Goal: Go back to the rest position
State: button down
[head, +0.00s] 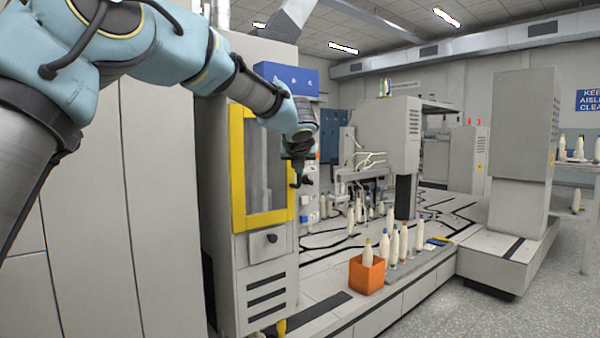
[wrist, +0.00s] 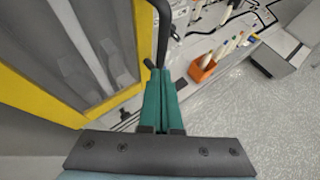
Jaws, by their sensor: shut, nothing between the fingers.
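My gripper (head: 301,180) hangs in the air in front of the yellow-framed cabinet door, left of the middle in the head view. Nothing is between its fingers. In the wrist view its green fingers (wrist: 160,100) lie together, shut and empty. The arm reaches in from the upper left of the head view, raised above the machine bed. An orange box (head: 367,276) with a bobbin (head: 368,254) standing in it is below and to the right of my gripper. It also shows in the wrist view (wrist: 201,71), well apart from the fingers.
The yellow-framed door (head: 236,170) is close to my gripper. Several bobbins stand on the machine bed (head: 325,268), some in a row behind the orange box. A tall grey column (head: 522,150) stands at the right. The speckled floor (head: 490,318) at the front right is clear.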

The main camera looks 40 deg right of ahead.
jog(key=v, duration=0.8)
jog(key=shift+s+p, duration=0.2)
jog(key=shift+p, duration=0.1)
jog(key=shift+f, duration=0.1)
